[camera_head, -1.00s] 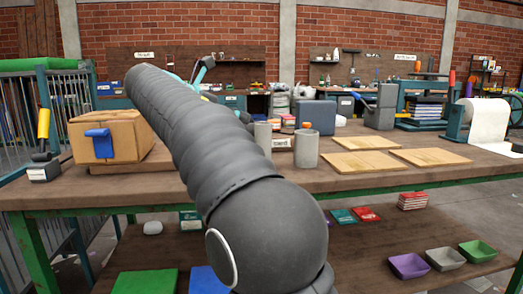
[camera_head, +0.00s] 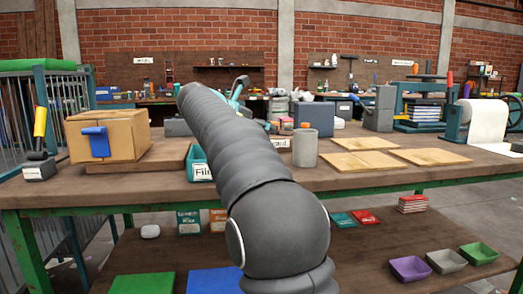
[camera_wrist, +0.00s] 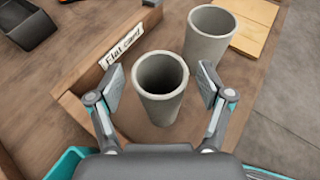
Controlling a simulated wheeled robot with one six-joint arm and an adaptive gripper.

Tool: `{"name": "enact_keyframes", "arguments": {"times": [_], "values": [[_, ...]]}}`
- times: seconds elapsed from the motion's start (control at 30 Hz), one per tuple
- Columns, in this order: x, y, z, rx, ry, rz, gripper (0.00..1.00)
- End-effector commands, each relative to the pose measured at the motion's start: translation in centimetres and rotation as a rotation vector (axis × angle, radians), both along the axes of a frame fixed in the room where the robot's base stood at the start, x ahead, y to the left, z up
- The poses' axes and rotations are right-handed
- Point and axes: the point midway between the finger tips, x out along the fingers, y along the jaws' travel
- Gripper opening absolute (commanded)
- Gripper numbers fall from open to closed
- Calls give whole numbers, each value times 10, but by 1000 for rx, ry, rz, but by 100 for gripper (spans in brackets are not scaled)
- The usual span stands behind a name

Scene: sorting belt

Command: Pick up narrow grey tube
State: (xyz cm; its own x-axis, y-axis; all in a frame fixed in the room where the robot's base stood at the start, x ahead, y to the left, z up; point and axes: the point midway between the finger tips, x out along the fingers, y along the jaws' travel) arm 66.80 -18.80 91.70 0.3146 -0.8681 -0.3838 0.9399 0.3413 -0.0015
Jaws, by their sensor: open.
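The narrow grey tube (camera_wrist: 161,88) stands upright, open end up, in the wrist view. My gripper (camera_wrist: 161,84) is open, with one finger on each side of the tube in the picture and visible gaps between. I cannot tell how far down the fingers reach along it. A wider grey tube (camera_wrist: 208,34) stands just beyond, up and to the right; it also shows in the head view (camera_head: 305,148). In the head view my arm hides the narrow tube and my fingers.
Flat wooden boards (camera_head: 360,162) lie right of the wider tube. A teal bin (camera_head: 200,166) and a cardboard box (camera_head: 110,135) are on the left.

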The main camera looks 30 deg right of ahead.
Motion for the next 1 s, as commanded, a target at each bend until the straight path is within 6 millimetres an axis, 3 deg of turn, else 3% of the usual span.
{"name": "enact_keyframes", "arguments": {"times": [0.27, 0.5, 1.0], "values": [[2, -7, -2, 0, -2, 1, 79], [2, -7, -2, 0, -2, 1, 26], [2, -7, 5, 0, -2, 0, 25]]}}
